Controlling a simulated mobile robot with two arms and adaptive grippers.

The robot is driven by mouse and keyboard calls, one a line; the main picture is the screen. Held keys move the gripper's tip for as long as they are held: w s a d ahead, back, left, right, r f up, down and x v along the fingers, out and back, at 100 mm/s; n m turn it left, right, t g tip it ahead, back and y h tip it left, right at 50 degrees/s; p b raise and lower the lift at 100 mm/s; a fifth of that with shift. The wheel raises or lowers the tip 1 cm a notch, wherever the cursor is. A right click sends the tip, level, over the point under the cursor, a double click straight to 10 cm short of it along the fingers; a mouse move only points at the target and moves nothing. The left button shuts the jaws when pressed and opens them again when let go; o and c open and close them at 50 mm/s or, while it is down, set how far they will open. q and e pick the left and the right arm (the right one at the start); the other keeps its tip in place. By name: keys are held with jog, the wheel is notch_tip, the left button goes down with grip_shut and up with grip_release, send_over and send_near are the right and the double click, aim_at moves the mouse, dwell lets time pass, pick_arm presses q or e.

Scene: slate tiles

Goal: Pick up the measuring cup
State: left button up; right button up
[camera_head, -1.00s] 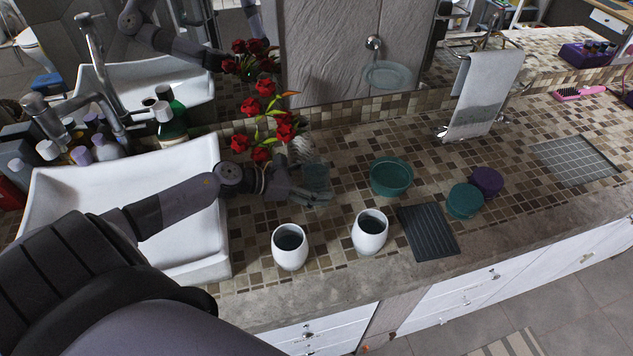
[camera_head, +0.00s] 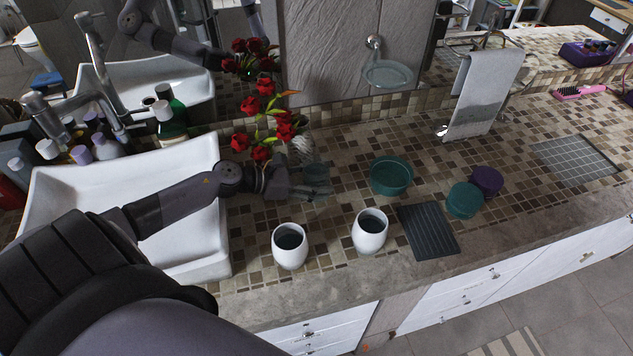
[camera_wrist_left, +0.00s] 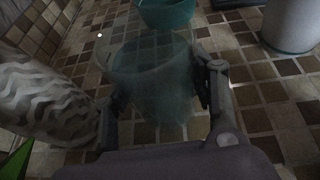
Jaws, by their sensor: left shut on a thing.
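The measuring cup (camera_head: 316,176) is a clear, faintly teal vessel on the mosaic counter, right of the rose vase. My left gripper (camera_head: 308,188) reaches it from the left and is shut on it. In the left wrist view the cup (camera_wrist_left: 150,75) stands between the two fingers of the gripper (camera_wrist_left: 160,100), one on each side. The gripper hides part of the cup in the head view. Whether its base touches the counter is hard to tell. My right gripper is not in view.
A patterned vase (camera_wrist_left: 45,100) with red roses (camera_head: 262,110) stands close beside the gripper. Two white cups (camera_head: 289,258) (camera_head: 370,243) stand in front. A teal bowl (camera_head: 391,178), dark tray (camera_head: 428,231), teal jar (camera_head: 464,200) and purple jar (camera_head: 487,181) lie right. A white sink (camera_head: 200,240) is left.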

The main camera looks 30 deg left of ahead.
pick_arm(q)
jog(key=shift+r, duration=0.1)
notch_tip(320, 180, up, 20)
jog(key=shift+p, duration=0.3)
dwell(0.9)
